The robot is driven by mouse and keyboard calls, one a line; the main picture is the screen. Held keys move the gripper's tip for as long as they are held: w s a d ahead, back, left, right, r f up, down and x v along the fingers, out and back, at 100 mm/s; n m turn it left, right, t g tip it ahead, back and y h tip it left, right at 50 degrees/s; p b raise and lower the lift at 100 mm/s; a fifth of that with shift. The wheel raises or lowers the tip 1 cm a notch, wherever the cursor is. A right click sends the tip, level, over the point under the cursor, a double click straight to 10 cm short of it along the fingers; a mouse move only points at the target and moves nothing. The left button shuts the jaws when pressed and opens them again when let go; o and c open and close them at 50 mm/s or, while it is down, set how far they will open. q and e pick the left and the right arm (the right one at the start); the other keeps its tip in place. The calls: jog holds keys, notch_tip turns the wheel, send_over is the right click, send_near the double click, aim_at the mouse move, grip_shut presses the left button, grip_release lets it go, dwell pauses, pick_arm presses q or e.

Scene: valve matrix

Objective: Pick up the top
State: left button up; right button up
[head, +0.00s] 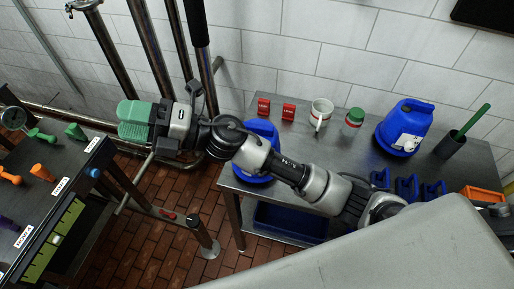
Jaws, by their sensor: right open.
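My right gripper (122,121) is at the left, at the end of my arm that reaches in from the right. Its green fingers point left and are open, with nothing seen between them. It hangs in front of the dark pipes, beyond the right end of the left bench (88,178). That bench carries a green handle (75,131), an orange handle (42,172) and a blue knob (94,173), all apart from the gripper. I cannot tell which thing is the top. My left gripper is not in view.
The right table (340,146) holds a white mug (321,112), a green-lidded jar (352,121), a blue container (405,127) and a dark cup (450,146). My arm hides part of it. Vertical pipes (149,48) stand behind the gripper. Brick floor (180,195) lies between the benches.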

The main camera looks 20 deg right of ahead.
jog(key=s+a+f+n+g+h, duration=0.2)
jog(key=a+n+g, duration=0.1)
jog(key=n+g, duration=0.35)
jog(key=n+h, duration=0.7)
jog(key=h, duration=1.7)
send_near(256, 125)
jog(key=shift+g, duration=0.35)
jog(key=x, duration=0.3)
jog(key=p+x, duration=0.1)
jog(key=shift+w+d+f, duration=0.1)
jog(key=shift+w+d, duration=0.15)
jog(key=shift+d, duration=0.1)
jog(key=x, duration=0.1)
jog(key=p+x, duration=0.2)
jog(key=x, duration=0.1)
jog(key=shift+s+a, duration=0.1)
jog(key=shift+a, duration=0.25)
jog(key=shift+d+f+p, duration=0.2)
jog(key=shift+f+p, duration=0.1)
jog(key=shift+f, duration=0.35)
grip_shut()
